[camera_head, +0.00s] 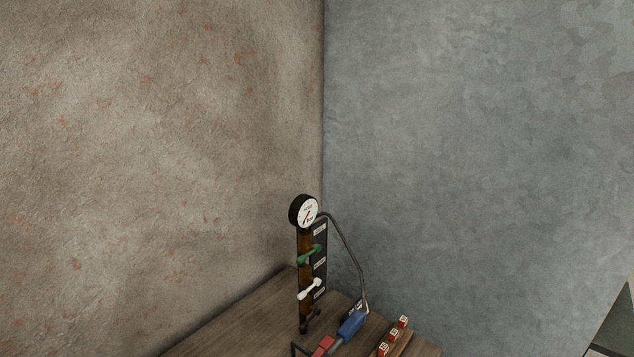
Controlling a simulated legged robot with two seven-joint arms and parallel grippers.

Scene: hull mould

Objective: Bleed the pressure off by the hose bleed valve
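A dark upright panel (320,262) stands on a wooden bench near the room's corner. A round pressure gauge (304,211) with a white face and a red needle sits at its top. A green lever handle (308,254) and a white lever handle (310,289) are mounted below it, both slanting up to the right. Small labels beside them are too small to read. A dark hose (347,250) curves from the top down to a blue coupling (352,324), with a red part (324,346) next to it. I cannot tell which handle is the hose bleed valve. Neither gripper shows.
The wooden bench (250,318) has bare room left of the panel. Several small red blocks with white tops (394,333) stand in a row at the right. Walls close in behind. A dark slanted object (615,325) is at the lower right edge.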

